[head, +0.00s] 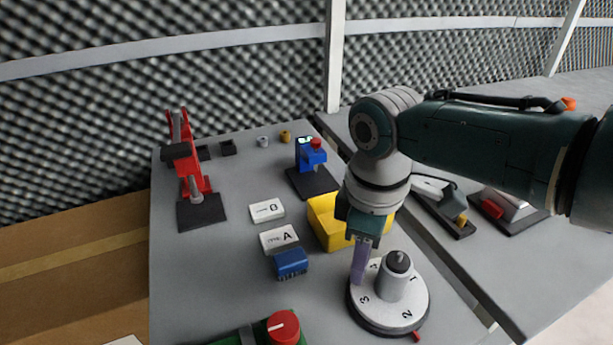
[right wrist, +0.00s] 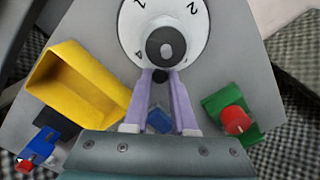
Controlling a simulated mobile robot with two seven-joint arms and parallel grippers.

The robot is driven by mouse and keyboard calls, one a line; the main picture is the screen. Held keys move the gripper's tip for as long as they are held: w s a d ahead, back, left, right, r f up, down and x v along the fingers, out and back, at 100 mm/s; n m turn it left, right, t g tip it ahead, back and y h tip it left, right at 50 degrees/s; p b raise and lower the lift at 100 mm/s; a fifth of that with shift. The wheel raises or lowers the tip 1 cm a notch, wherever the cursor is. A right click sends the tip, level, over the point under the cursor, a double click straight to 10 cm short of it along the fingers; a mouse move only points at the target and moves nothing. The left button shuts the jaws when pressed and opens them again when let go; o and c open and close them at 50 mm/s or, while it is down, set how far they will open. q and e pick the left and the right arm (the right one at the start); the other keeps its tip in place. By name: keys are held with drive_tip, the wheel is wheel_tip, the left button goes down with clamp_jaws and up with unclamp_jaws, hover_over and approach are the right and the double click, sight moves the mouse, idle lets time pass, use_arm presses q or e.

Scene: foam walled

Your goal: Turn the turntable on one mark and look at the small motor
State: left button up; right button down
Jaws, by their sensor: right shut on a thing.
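The turntable (head: 408,312) is a light grey disc with a dark rim and numbers on top, at the lower right of the head view. A pale grey cylinder with a dark top, apparently the small motor (head: 394,283), stands upright at its middle. My right gripper (head: 358,280) points down at the disc's left side. In the right wrist view its purple fingers (right wrist: 159,78) are shut on a small dark knob (right wrist: 160,75) beside the motor (right wrist: 166,45); the head view hides this knob. A red pointer (head: 416,336) sits at the disc's front edge. My left gripper is not in view.
A yellow bin (head: 335,233) stands close behind my right gripper. Left of it are a blue box (head: 291,263) and cards A (head: 279,238) and B (head: 267,210). A red knob (head: 284,327) is at the front. Red (head: 196,185) and blue (head: 308,157) stands are farther back.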

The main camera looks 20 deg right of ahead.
idle(0.3)
drive_tip(key=c, duration=0.7)
unclamp_jaws()
drive_tip(key=shift+c, duration=0.2)
wheel_tip(320, 180, up, 10)
drive_tip(key=p, duration=0.4)
